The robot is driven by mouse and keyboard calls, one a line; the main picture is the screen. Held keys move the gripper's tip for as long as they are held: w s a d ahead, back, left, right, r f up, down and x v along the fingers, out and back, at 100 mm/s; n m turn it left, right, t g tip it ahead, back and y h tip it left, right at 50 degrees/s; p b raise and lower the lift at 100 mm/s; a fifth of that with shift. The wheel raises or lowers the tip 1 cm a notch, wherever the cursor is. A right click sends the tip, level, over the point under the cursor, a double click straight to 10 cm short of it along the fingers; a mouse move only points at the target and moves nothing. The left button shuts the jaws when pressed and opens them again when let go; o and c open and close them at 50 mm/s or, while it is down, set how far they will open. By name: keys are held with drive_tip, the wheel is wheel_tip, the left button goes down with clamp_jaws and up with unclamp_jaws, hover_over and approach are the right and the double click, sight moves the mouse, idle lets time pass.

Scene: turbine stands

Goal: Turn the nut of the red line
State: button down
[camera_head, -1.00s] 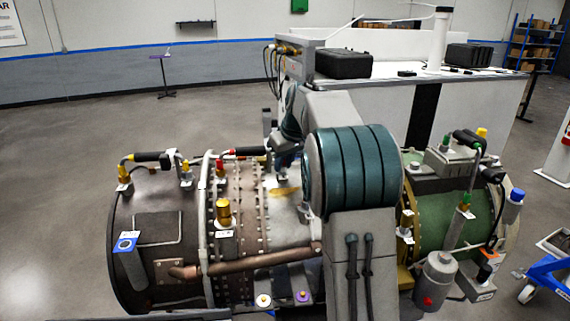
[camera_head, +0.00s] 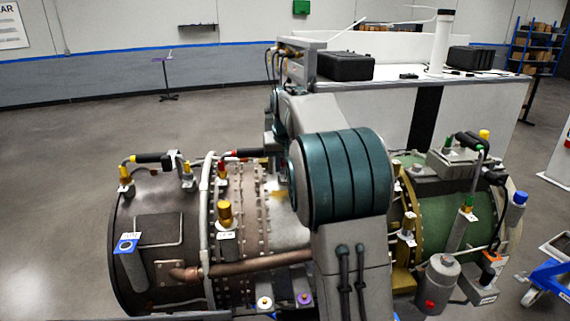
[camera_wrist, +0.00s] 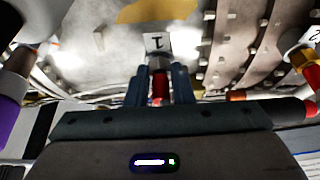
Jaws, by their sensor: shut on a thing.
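In the wrist view, my gripper (camera_wrist: 160,88) has its two blue-grey fingers on either side of a red nut (camera_wrist: 157,84) and is shut on it. A white tag marked 1 (camera_wrist: 157,43) is just beyond the fingertips. A second red fitting with a brass base (camera_wrist: 304,62) is at the right edge, near a tag marked 2.
The turbine (camera_head: 160,195) fills the front, with yellow-marked fittings at left and green-marked ones (camera_head: 467,203) at right. A purple fitting (camera_wrist: 10,110) is close at the wrist view's left. A white bench with a black case (camera_head: 345,65) stands behind.

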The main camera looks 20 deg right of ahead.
drive_tip(key=c, duration=1.2)
unclamp_jaws()
drive_tip(key=shift+c, duration=0.2)
drive_tip(key=shift+r, duration=0.1)
drive_tip(key=b+v, duration=0.1)
drive_tip(key=v, duration=1.2)
drive_tip(key=shift+s+r+b, duration=0.15)
drive_tip(key=shift+r+b, duration=0.15)
drive_tip(key=shift+b, duration=0.1)
